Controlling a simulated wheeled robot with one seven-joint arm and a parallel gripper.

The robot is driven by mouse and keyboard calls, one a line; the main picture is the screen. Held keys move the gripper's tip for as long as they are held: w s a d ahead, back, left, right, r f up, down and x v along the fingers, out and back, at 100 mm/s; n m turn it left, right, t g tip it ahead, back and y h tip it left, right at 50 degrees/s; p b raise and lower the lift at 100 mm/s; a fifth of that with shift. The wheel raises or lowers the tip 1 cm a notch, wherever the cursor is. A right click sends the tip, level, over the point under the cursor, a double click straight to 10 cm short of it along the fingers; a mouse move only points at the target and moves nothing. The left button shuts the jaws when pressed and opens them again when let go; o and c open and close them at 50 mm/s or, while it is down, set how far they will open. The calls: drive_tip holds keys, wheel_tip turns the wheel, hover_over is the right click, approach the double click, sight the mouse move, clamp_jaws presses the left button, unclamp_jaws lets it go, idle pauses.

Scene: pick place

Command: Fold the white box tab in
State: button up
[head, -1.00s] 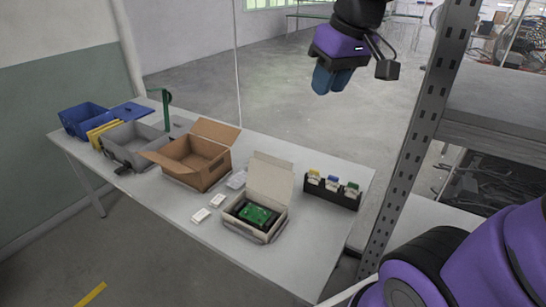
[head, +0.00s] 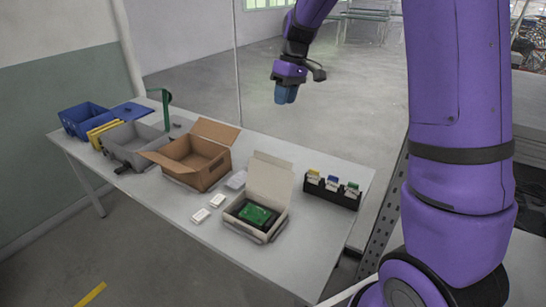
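The white box (head: 265,235) stands on the table towards its front right part. Its lid (head: 270,180) is raised at the back, and a green circuit board (head: 257,214) in a dark surround lies inside. I cannot make out a separate side tab at this size. My gripper (head: 286,98) hangs above and behind the white box, well clear of it, with blue fingers pointing down. The fingers look close together, but I cannot tell whether there is a gap between them. I see nothing held in them.
On the table (head: 315,245), a brown open carton (head: 195,165) stands left of the white box, with grey (head: 130,150) and blue (head: 80,122) bins further left. A black holder (head: 331,194) stands to the right. A metal rack post stands at right.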

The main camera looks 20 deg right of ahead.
drive_tip(key=n+g, duration=0.2)
approach(272, 160)
drive_tip(key=x, duration=0.8)
drive_tip(key=shift+f, duration=0.3)
drive_tip(key=shift+c, duration=0.4)
clamp_jaws()
